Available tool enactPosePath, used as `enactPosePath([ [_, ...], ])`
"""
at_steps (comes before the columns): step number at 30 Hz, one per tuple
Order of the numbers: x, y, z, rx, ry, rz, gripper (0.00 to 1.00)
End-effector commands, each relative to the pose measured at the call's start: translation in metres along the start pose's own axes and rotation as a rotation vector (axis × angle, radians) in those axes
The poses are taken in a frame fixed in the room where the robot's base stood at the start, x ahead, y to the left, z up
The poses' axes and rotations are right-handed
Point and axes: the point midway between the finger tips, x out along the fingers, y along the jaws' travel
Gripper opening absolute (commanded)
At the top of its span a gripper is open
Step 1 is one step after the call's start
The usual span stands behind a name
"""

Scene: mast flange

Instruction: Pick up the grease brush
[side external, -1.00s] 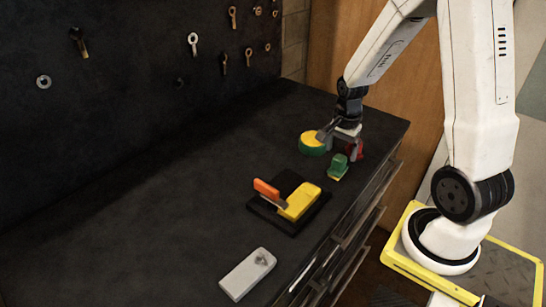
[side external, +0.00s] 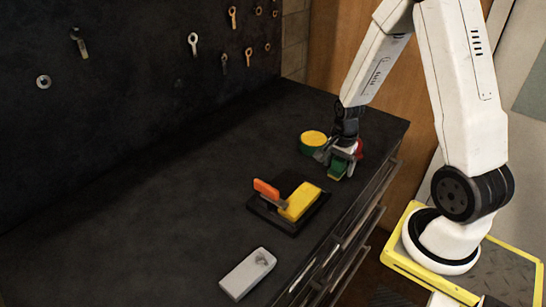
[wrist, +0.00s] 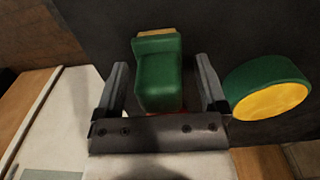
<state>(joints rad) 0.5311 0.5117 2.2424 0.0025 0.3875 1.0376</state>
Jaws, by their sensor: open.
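The grease brush, a green block with a tan edge at one end, stands on the dark bench top; I take this green piece (side external: 337,172) as the brush. In the wrist view the green brush (wrist: 160,80) lies between the two fingers of my gripper (wrist: 163,88). The fingers are open, with a gap visible on each side of it. In the side view my gripper (side external: 338,157) is down over the brush and hides its upper part. Whether the fingers touch the bench cannot be told.
A round green tin with a yellow top (side external: 313,139) stands close at the left of my gripper, beside the right finger in the wrist view (wrist: 266,98). A red item (side external: 360,149) is just behind. A black base with yellow block (side external: 299,202) and orange lever, and a grey box (side external: 248,273), lie nearer.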

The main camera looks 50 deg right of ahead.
Motion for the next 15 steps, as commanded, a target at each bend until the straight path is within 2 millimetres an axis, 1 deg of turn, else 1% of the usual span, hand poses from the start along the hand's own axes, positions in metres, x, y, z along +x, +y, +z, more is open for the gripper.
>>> enactPosePath([
  [1, 0.0040, 0.0000, 0.0001, 0.000, -0.001, 0.000, 0.91],
  [5, 0.0092, -0.0001, 0.0002, 0.000, 0.000, -0.001, 0.91],
  [15, 0.0100, -0.0002, 0.0002, -0.001, 0.000, -0.002, 0.91],
])
